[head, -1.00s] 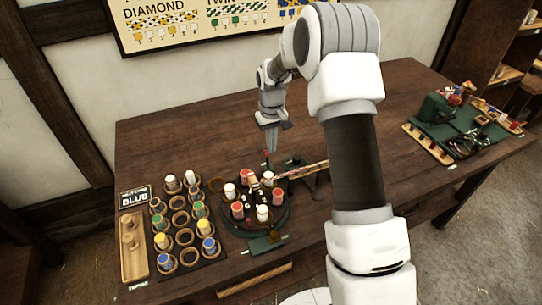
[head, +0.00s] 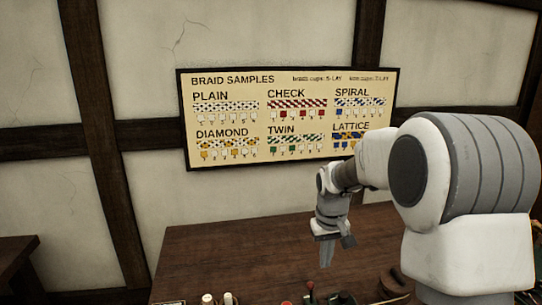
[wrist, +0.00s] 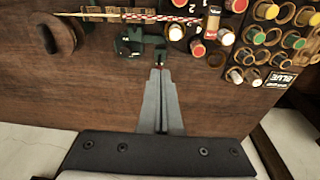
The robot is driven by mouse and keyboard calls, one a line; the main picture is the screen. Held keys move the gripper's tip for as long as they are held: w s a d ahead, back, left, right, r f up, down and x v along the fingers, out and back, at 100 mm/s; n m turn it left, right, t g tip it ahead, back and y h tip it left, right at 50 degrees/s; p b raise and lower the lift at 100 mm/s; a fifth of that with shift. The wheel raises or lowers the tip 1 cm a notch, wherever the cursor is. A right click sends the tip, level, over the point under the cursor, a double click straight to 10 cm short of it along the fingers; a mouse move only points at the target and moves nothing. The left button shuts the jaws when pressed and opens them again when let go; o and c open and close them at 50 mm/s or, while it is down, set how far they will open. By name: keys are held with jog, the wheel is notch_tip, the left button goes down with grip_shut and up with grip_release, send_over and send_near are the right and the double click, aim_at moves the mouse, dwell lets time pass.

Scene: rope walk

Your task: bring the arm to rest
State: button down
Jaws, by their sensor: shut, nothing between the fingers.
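My gripper (head: 326,250) hangs pointing down above the back of the dark wooden table (head: 210,250) in the head view. In the wrist view my gripper (wrist: 162,75) shows its two grey fingers together, shut with nothing between them. The fingertips appear just short of a dark green clamp-like fitting (wrist: 130,42) in that picture. I cannot tell the height of the fingers above the table.
The wrist view shows bobbins with red ends (wrist: 198,48), a tray of coloured bobbins (wrist: 262,55), a braid (wrist: 120,16) and a round wooden piece (wrist: 57,36). A braid sample board (head: 285,120) hangs on the wall. The table's back is clear.

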jog(key=s+r+t, duration=0.1)
jog(key=s+r, duration=0.6)
jog(key=r, duration=0.1)
jog(key=s+r+m+t, duration=0.1)
jog(key=s+r, duration=0.1)
jog(key=s, duration=0.8)
jog(key=s+r+t, duration=0.2)
jog(key=s, duration=0.8)
jog(key=shift+s+d+r+m, duration=0.15)
jog(key=shift+s+r+m, duration=0.05)
jog(key=shift+r+m, duration=0.2)
jog(key=shift+d, duration=0.1)
